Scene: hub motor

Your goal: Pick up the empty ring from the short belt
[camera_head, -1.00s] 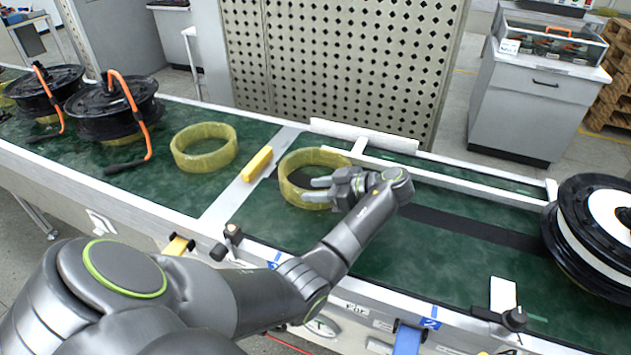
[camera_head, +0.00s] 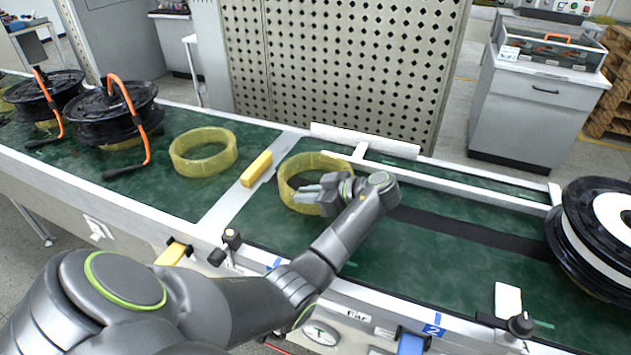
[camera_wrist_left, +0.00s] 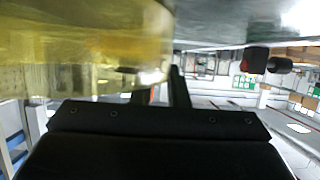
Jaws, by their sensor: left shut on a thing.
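A translucent yellow ring (camera_head: 287,180) with nothing inside it stands on the green belt section (camera_head: 270,222) just right of the pale divider. My left gripper (camera_head: 308,194) is shut on the near wall of this ring, its fingers reaching across the wall from the right. In the left wrist view the ring (camera_wrist_left: 80,50) fills the upper left, close against the fingers (camera_wrist_left: 160,92). Whether the ring's underside is clear of the belt cannot be told. My right gripper is not in view.
A second empty yellow ring (camera_head: 203,152) lies left of the divider, beside a yellow block (camera_head: 256,168). Black hub motors with orange handles (camera_head: 115,112) stand farther left. A black and white wheel (camera_head: 600,235) stands at the right. White rails (camera_head: 440,178) run behind.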

